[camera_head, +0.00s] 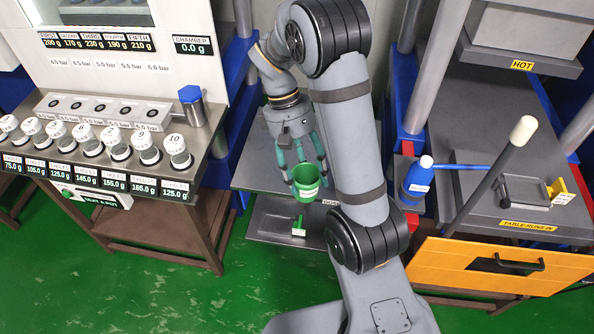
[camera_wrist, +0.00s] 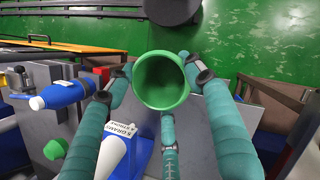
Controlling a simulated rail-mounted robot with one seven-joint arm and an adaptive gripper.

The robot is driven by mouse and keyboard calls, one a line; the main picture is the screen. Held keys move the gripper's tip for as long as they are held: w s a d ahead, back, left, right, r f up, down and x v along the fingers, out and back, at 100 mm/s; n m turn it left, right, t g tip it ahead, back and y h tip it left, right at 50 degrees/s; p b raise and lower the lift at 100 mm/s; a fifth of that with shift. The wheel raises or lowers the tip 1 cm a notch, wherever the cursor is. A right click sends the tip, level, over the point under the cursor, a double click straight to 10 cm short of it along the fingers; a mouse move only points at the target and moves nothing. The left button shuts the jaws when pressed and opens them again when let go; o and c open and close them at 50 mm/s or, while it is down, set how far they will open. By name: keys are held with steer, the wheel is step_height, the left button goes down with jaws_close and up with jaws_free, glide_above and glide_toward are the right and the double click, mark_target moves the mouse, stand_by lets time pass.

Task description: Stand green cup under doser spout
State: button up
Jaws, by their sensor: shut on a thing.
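The green cup (camera_head: 306,182) is in my gripper (camera_head: 304,172), over the grey stand left of my upper arm in the head view. It has a pale label on its side. In the wrist view the green cup (camera_wrist: 160,82) shows its round open mouth and looks empty. The teal fingers (camera_wrist: 172,125) close around it. A white-and-blue conical part (camera_wrist: 113,155) with a label reading in grams and strokes is beside a finger in the wrist view; it may be the doser. In the head view a label partly hidden by my arm marks the stand, and I cannot make out the spout.
A grey lower plate (camera_head: 268,228) with a small green-and-white part (camera_head: 299,227) lies below the cup. A blue bottle (camera_head: 418,178) and a white-knobbed lever (camera_head: 508,150) are at right. A bench with several numbered white-capped jars (camera_head: 120,150) is at left.

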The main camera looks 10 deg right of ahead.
steer(key=w+d+f+n+t+h, duration=0.15)
steer(key=w+n+t, duration=0.25)
steer(key=w+n, duration=1)
steer(key=shift+m+h, duration=0.4)
steer(key=shift+h, duration=0.05)
steer(key=f, duration=0.6)
steer(key=w+f+p, duration=0.1)
steer(key=f, duration=0.2)
steer(key=shift+w+a+f, duration=0.1)
steer(key=shift+a+f, duration=0.05)
steer(key=shift+f, duration=0.25)
steer(key=shift+f, duration=0.15)
steer(key=o, duration=1.3)
steer(key=shift+c, duration=0.2)
